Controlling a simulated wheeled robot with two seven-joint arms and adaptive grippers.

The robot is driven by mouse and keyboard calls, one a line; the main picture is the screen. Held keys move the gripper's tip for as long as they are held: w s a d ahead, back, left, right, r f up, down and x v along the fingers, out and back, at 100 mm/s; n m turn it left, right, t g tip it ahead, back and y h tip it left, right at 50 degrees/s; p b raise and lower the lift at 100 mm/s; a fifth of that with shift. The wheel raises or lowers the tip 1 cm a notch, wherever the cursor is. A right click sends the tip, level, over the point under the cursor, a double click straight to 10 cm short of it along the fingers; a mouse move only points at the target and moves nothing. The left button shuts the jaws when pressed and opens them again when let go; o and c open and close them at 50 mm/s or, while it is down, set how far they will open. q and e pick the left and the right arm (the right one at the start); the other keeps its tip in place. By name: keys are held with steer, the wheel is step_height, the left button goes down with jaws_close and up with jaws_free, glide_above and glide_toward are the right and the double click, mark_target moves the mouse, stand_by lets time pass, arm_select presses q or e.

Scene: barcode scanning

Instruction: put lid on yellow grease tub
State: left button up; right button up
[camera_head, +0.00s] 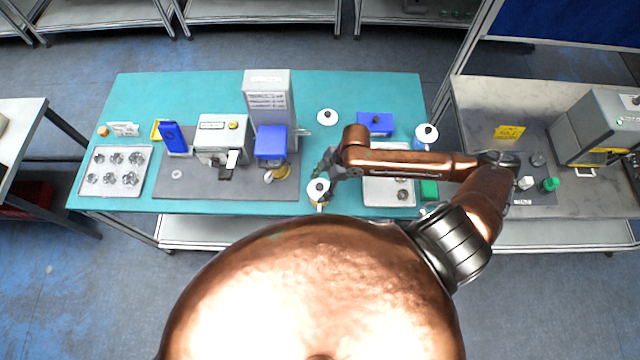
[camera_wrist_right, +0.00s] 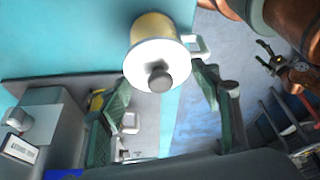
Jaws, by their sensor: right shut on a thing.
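The yellow grease tub (camera_head: 319,204) stands near the front edge of the teal table. It also shows in the right wrist view (camera_wrist_right: 153,27), with a white handle at its side. A white lid with a dark knob (camera_wrist_right: 150,62) covers its mouth; I cannot tell whether it is fully seated. My right gripper (camera_head: 326,177) is at the tub, its green fingers shut on the white lid at opposite sides of the rim. My left gripper (camera_wrist_right: 270,60) shows small in the right wrist view, empty with fingers apart, away from the tub.
Another white lid (camera_head: 327,117) lies farther back on the table. A blue box (camera_head: 375,123) and a white-lidded blue tub (camera_head: 427,137) stand at the back right. A grey tray (camera_head: 376,194) lies under my right arm. A scanner station stands left on a grey mat (camera_head: 205,188).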

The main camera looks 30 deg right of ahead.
stand_by(0.3)
steer(key=o, duration=1)
steer(key=shift+o, duration=0.3)
steer(key=shift+f, duration=0.1)
steer(key=o, duration=0.4)
step_height(320, 180, up, 6)
steer(key=p, duration=0.7)
